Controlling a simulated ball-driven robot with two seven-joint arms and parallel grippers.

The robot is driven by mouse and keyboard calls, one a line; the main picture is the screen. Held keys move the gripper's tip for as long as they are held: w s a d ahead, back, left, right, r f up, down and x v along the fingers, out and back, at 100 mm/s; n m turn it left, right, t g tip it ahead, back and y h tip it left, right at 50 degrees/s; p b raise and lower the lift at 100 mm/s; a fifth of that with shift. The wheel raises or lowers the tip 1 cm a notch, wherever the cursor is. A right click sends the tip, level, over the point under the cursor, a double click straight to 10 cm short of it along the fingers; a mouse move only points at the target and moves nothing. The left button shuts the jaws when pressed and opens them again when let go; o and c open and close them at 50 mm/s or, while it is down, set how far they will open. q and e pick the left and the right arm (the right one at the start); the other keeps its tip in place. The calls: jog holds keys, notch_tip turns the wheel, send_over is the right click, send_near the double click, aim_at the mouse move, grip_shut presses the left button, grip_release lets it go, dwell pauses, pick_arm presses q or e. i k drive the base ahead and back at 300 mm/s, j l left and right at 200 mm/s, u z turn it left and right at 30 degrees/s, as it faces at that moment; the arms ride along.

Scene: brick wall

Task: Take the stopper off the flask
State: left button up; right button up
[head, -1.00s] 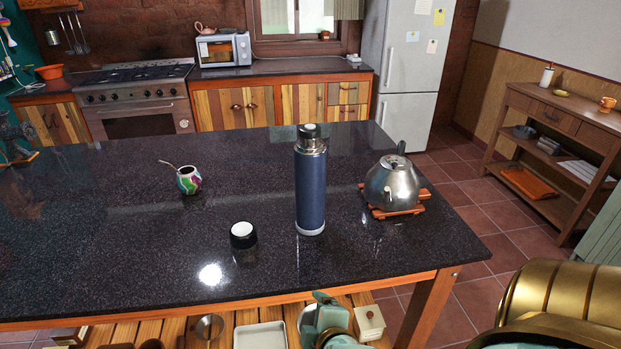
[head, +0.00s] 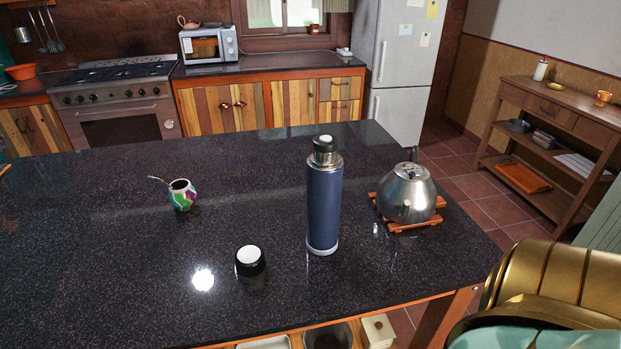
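The flask (head: 323,208) is a tall dark blue cylinder with a silver neck and a pale base ring. It stands upright on the dark speckled counter (head: 130,260), right of the middle. Its stopper (head: 324,144), black with a light top, sits in the neck. A short black cup (head: 250,262) with a white top face stands on the counter to the left of the flask, apart from it. Neither gripper shows in the head view, and nothing touches the flask.
A steel kettle (head: 408,194) stands on a wooden trivet (head: 398,227) close to the right of the flask. A colourful mate gourd with a straw (head: 181,197) stands farther left. The counter between gourd and flask is clear. Dishes and a box (head: 377,330) show below the front edge.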

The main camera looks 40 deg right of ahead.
aim_at(324, 172)
jog(key=i+z, duration=0.1)
jog(key=z, duration=1.45)
